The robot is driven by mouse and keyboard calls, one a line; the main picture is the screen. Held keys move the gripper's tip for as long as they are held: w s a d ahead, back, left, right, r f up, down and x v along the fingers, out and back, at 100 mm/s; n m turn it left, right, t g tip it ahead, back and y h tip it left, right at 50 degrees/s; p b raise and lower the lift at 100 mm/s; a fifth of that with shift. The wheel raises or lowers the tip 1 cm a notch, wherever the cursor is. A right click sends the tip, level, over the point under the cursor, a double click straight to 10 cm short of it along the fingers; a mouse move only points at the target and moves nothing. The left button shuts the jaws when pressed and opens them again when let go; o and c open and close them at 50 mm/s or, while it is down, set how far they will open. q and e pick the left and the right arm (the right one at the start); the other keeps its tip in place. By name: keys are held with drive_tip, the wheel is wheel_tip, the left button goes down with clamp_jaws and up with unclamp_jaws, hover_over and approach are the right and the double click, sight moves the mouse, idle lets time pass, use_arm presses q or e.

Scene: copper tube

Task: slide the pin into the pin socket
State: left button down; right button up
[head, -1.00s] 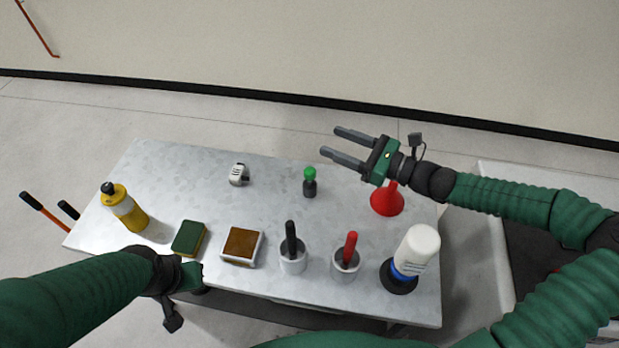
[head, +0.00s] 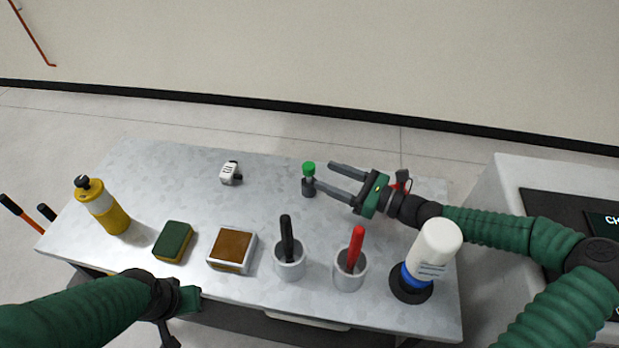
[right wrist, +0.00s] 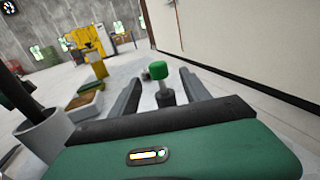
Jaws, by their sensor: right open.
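A dark upright piece with a green knob, which looks like the pin (head: 308,184), stands on the metal table. My right gripper (head: 324,174) is open, its fingertips just right of this piece and pointing at it. In the right wrist view the green knob (right wrist: 158,70) shows in line with the gap between the fingers. I cannot tell for sure which thing is the pin socket; a small white and dark fitting (head: 231,173) lies to the left. My left gripper (head: 188,301) is at the table's front edge, its fingers hidden.
Along the front of the table (head: 120,163) stand a yellow bottle (head: 108,212), a green sponge (head: 173,241), a brown-topped box (head: 232,250), two cups (head: 289,265) with black and red handles, and a white bottle (head: 433,250).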

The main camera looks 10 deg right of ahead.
sight(309, 168)
drive_tip(key=b+x, duration=0.1)
drive_tip(key=x, duration=0.5)
drive_tip(key=shift+w+a+r, duration=0.1)
drive_tip(key=shift+w+a, duration=0.05)
drive_tip(key=shift+a, duration=0.15)
drive_tip(key=shift+r, duration=0.1)
drive_tip(key=shift+d, duration=0.1)
drive_tip(key=shift+c, duration=1.4)
clamp_jaws()
